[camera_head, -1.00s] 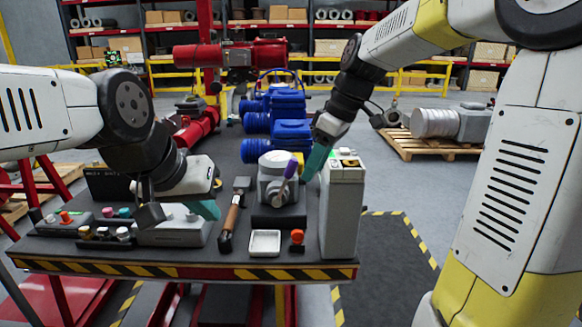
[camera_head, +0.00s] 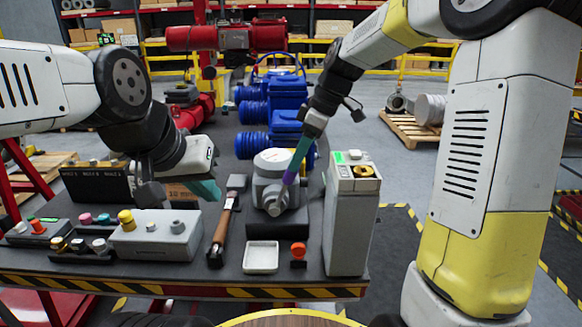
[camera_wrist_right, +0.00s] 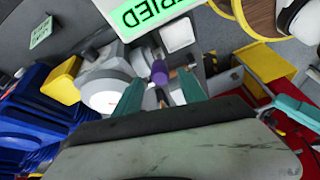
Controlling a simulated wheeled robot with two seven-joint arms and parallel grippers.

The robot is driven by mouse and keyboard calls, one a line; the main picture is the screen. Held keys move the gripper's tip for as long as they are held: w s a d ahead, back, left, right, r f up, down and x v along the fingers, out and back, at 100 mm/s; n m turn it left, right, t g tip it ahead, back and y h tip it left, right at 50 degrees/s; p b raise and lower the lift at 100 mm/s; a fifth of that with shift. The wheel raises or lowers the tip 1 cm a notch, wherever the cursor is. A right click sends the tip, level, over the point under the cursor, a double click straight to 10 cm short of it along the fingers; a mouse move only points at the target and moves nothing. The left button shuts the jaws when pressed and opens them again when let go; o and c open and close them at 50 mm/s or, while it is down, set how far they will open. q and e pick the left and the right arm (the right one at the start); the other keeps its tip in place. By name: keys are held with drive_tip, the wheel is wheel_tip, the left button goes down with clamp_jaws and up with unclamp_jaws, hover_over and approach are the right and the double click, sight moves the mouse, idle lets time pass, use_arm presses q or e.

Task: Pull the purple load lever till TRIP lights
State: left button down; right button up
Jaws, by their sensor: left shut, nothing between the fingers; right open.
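The purple load lever (camera_head: 290,176) tilts up from the front of a grey round-topped actuator (camera_head: 273,163) on the bench. My right gripper (camera_head: 297,160) is at the lever's upper end, fingers pointing down. In the right wrist view, the purple lever tip (camera_wrist_right: 159,72) shows between the two open teal fingers (camera_wrist_right: 160,95); contact is unclear. I cannot read a TRIP light in either view.
Blue motors (camera_head: 270,110) stand behind.

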sight(284, 187)
drive_tip(key=x, duration=0.5)
clamp_jaws()
idle(1.4)
